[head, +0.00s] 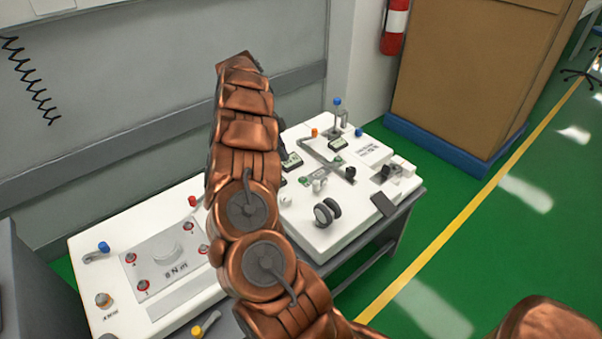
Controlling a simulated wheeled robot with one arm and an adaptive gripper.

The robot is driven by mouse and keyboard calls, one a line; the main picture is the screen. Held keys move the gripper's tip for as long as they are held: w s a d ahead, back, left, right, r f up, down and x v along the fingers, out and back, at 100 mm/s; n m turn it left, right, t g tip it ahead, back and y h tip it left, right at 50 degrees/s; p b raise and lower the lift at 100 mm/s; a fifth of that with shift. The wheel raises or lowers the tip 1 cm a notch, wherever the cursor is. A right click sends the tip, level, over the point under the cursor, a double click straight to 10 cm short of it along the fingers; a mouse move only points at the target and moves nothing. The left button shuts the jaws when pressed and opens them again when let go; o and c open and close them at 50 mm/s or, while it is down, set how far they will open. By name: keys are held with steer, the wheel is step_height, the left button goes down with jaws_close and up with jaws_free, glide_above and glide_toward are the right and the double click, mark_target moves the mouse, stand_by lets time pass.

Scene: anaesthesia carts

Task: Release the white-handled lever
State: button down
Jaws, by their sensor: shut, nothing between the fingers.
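My copper-coloured arm rises through the middle of the head view and covers the centre of a white-topped cart (300,229). My gripper cannot be made out; no fingertips show past the arm. At the cart's right end, a small white block-like piece (403,163) sits by a dark metal fitting (384,173); it may be the white-handled lever, but it is too small to be sure. A small white knob-like part (318,186) also stands left of it, near the arm. Nothing of mine is seen touching either piece.
A black two-wheeled piece (327,211) lies near the front edge. A big cardboard box (470,80) stands behind right. Green floor (480,260) is open at right.

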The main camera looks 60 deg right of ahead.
steer(key=p+x, duration=0.1)
steer(key=x, duration=0.9)
steer(key=shift+s+d+r+p, duration=0.1)
steer(key=shift+s+d+p, duration=0.1)
steer(key=shift+s, duration=0.35)
steer(key=shift+s+d+r+p, duration=0.1)
steer(key=shift+s+d+p, duration=0.1)
steer(key=shift+s, duration=0.3)
steer(key=shift+s+d+f, duration=0.1)
steer(key=shift+s+d, duration=0.15)
steer(key=shift+s, duration=0.5)
steer(key=shift+s+a+n, duration=0.1)
steer(key=shift+n, duration=0.2)
